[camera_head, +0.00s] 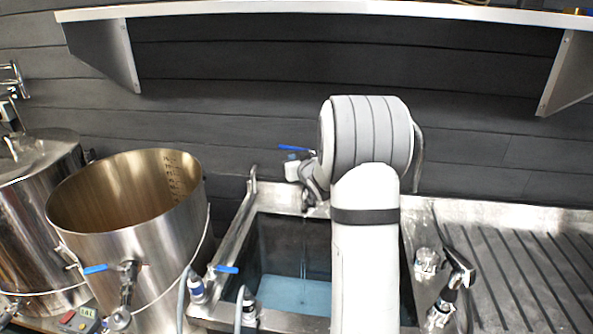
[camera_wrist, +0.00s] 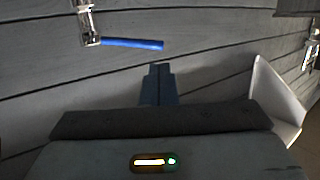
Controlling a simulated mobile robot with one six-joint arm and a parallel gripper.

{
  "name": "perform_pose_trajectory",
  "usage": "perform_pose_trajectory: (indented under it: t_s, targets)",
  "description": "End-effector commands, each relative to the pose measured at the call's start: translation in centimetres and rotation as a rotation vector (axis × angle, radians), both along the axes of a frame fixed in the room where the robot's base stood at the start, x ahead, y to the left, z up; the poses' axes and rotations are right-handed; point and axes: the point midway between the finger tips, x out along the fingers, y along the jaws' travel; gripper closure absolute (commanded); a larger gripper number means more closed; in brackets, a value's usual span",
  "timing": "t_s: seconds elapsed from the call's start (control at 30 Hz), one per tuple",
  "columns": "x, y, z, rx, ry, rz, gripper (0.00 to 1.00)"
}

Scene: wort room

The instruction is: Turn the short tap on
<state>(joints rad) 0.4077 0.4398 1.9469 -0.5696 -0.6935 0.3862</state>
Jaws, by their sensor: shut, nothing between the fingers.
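A metal tap with a blue lever (camera_head: 295,148) stands at the back of the sink, just left of my arm. It looks like the short tap, and a thin pale line, perhaps water, drops below it into the sink. In the wrist view the blue lever (camera_wrist: 132,44) lies across the picture, joined to a shiny metal body (camera_wrist: 88,22) at its left end. My gripper (camera_wrist: 158,68) is shut and empty, its tips below the lever's right end in the picture and apparently apart from it. In the head view my arm hides most of the gripper.
The sink (camera_head: 262,210) holds bluish water. A large open steel pot (camera_head: 135,225) stands left, with a blue-levered valve (camera_head: 125,272). A shelf (camera_head: 330,10) hangs above.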

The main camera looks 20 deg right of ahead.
Motion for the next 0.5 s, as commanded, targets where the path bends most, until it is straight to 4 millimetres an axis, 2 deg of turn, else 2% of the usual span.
perform_pose_trajectory:
  t_s: [0.1, 0.3, 0.4, 0.5]
  targets:
    - [-2.0, 0.5, 0.4, -0.001, -0.002, -0.001, 1.0]
    - [-3.9, 1.1, 0.8, -0.001, -0.001, 0.0, 1.0]
    - [-4.0, 1.0, 1.0, -0.003, 0.003, -0.005, 1.0]
    - [-2.7, 0.0, 1.6, -0.015, 0.031, -0.038, 1.0]
